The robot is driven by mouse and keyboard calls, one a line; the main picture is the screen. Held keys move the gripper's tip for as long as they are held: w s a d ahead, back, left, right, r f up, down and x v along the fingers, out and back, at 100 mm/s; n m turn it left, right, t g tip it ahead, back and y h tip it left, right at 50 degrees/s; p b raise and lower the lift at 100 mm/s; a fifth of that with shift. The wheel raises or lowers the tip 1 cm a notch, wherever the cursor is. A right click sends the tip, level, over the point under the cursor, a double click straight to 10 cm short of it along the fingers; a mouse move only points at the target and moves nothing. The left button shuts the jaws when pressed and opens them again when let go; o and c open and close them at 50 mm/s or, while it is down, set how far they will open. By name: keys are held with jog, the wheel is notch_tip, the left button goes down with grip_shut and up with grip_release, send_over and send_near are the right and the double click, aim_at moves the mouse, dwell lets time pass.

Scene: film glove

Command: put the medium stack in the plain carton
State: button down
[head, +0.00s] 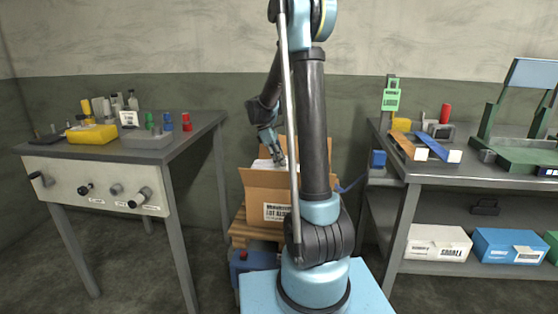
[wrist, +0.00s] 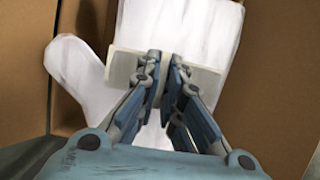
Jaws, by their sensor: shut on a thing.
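A white glove-shaped stack (wrist: 190,30) with a pale band (wrist: 125,72) across it fills the middle of the wrist view. My gripper (wrist: 166,75) is shut on it at the band. In the head view my gripper (head: 279,160) reaches down into the open top of a brown carton (head: 252,187), where some white (head: 262,165) shows. The carton has a white printed label on its front. Brown carton walls (wrist: 285,85) flank the stack in the wrist view. Whether the stack rests on the carton's bottom, I cannot tell. My arm hides the carton's right side.
The carton stands on a wooden pallet (head: 238,232). A left bench (head: 165,155) holds a yellow box (head: 92,134), a grey tray and small bottles. A right bench (head: 420,172) holds trays and a green stand (head: 515,140); white and blue boxes (head: 508,246) sit on its lower shelf.

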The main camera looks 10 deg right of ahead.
jog(key=shift+f, duration=10.95)
jog(key=c, duration=1.7)
grip_release()
jog(key=shift+r, duration=0.2)
